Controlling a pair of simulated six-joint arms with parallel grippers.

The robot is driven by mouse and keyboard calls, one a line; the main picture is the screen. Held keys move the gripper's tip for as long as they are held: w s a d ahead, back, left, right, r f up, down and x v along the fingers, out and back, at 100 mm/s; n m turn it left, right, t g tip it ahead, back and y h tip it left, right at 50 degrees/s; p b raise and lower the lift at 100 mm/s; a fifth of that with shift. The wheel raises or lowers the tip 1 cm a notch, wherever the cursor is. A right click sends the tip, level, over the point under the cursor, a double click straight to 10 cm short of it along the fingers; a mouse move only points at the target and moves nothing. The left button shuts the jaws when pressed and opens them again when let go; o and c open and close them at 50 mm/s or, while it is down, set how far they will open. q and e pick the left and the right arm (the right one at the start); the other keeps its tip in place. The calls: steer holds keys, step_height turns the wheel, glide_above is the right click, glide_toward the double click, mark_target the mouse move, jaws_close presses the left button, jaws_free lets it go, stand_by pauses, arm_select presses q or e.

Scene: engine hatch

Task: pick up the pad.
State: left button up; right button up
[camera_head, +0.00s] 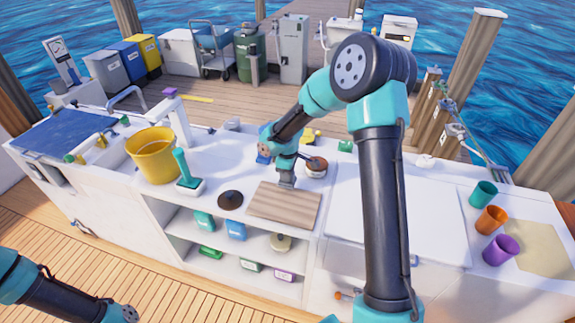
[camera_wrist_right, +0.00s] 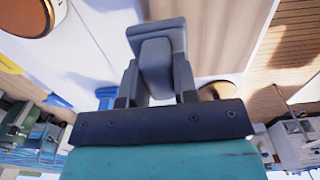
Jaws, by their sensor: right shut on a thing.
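My right gripper (camera_head: 286,173) is over the white counter at the back edge of a wooden board (camera_head: 284,205). In the right wrist view, my right gripper (camera_wrist_right: 157,75) is shut on a grey piece with a rounded grip and a wider flat end, which looks like the pad (camera_wrist_right: 156,48). Its grip is between the two fingers. In the head view the pad (camera_head: 287,181) is small and partly hidden by the gripper. I cannot tell whether it touches the board. My left arm shows at the lower left, but its gripper is out of the picture.
A round tin with a brown top (camera_head: 316,165) stands close right of the gripper. A dark disc (camera_head: 230,199), a teal-handled brush (camera_head: 186,172) and a yellow bucket (camera_head: 153,157) are to the left. Several cups, one orange (camera_head: 490,219), stand far right. Shelves below hold boxes.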

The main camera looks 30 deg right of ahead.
steer(key=shift+s+a, duration=0.25)
steer(key=shift+s, duration=0.25)
steer(key=o, duration=0.4)
steer(key=shift+c, duration=1.4)
steer(key=w+d+r, duration=0.2)
steer(key=d+r, duration=0.1)
steer(key=d, duration=0.5)
steer(key=w+d+r, duration=0.3)
steer(key=d, duration=0.5)
steer(key=shift+d, duration=0.3)
